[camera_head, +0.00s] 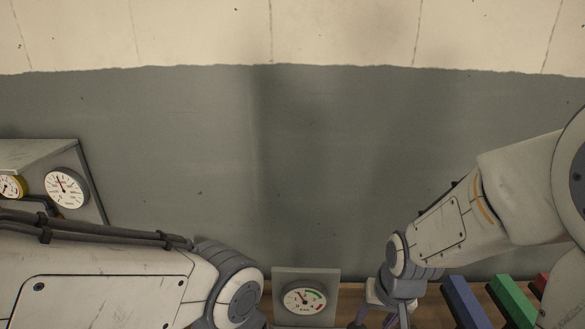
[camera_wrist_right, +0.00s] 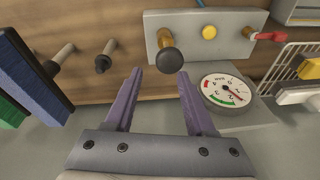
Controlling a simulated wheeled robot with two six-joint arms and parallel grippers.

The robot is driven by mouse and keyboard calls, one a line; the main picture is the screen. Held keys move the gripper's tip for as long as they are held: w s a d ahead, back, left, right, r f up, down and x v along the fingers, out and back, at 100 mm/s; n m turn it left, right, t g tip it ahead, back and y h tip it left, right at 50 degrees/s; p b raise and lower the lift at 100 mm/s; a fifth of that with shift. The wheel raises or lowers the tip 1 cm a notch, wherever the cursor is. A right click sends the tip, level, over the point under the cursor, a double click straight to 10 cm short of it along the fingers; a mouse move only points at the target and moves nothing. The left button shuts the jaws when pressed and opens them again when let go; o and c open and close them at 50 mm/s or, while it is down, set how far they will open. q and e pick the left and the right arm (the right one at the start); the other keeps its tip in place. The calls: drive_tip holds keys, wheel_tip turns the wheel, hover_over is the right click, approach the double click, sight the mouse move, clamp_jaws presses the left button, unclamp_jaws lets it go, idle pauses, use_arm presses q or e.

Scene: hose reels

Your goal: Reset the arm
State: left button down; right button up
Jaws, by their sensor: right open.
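My right arm (camera_head: 445,225) comes in from the right in the head view, and its gripper (camera_head: 383,318) is partly cut off by the lower edge. In the right wrist view the right gripper (camera_wrist_right: 160,76) has its two purple fingers apart, with nothing held between them. A black round knob (camera_wrist_right: 169,60) on a grey plate shows just beyond the fingertips; I cannot tell how far apart they are. My left arm (camera_head: 110,285) spans the lower left of the head view, and its gripper is out of frame.
A dial gauge (camera_head: 304,300) stands between my arms; a gauge (camera_wrist_right: 226,90) also shows right of the fingers. Blue (camera_head: 467,303) and green (camera_head: 512,301) blocks lie at lower right. A gauge box (camera_head: 66,188) is at left. A wire basket (camera_wrist_right: 297,62) and red-handled valve (camera_wrist_right: 271,37) are nearby.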

drive_tip(key=s+a+r+n+g+b, duration=0.2)
drive_tip(key=s+a+n+b, duration=0.2)
drive_tip(key=s+a+n, duration=0.5)
drive_tip(key=s+a, duration=0.2)
drive_tip(key=s, duration=0.4)
drive_tip(key=shift+r+g+y, duration=0.15)
drive_tip(key=shift+g+y, duration=0.15)
drive_tip(key=shift+a, duration=0.15)
idle(0.3)
